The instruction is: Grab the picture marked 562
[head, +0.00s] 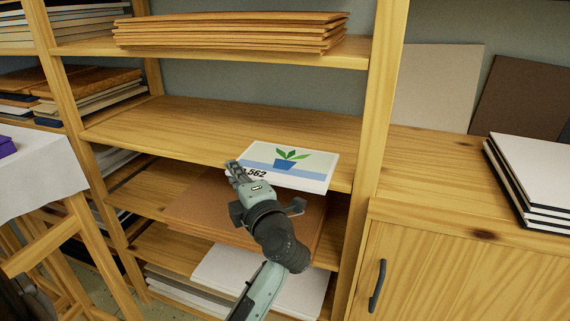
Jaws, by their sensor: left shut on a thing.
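The picture marked 562 (312,160) is a white panel with a green plant in a blue pot and a pale blue band. It lies nearly flat at the front edge of the middle shelf (185,123), towards its right end, and its near side overlaps the shelf edge. I cannot tell whether it rests on the shelf or is lifted a little. My left gripper (236,173) is shut on the picture at its left front corner, beside the number, which it partly covers. My right gripper is out of view.
Brown boards (195,200) lie on the shelf below, with white boards (220,266) lower down. A stack of wooden panels (235,30) fills the top shelf. A shelf post (377,110) stands close right of the picture. A cabinet (450,270) is further right. The middle shelf's left part is clear.

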